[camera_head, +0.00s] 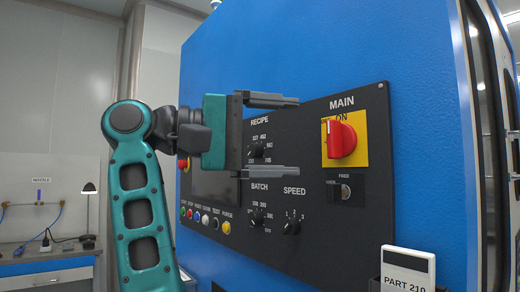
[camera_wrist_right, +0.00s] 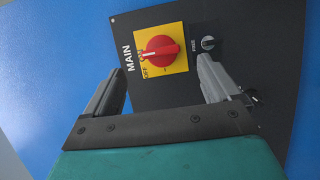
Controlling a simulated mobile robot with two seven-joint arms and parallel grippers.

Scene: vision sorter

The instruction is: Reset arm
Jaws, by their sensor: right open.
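My right gripper (camera_head: 297,137) is open and empty in front of the control panel (camera_head: 370,215), its fingers pointing right, one above the other. In the right wrist view the open fingers (camera_wrist_right: 163,70) reach toward the panel, and the MAIN switch (camera_wrist_right: 158,55) appears between and beyond them. The red MAIN knob (camera_head: 342,139) on its yellow plate shows in the head view, right of the fingertips and apart from them. My left gripper is not in view.
The panel carries RECIPE, BATCH and SPEED knobs, a screen partly hidden by my arm, and a row of buttons (camera_head: 205,218) on the blue machine (camera_head: 410,50). A PART 210 card (camera_head: 407,270) stands at lower right. A workbench (camera_head: 48,258) is at left.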

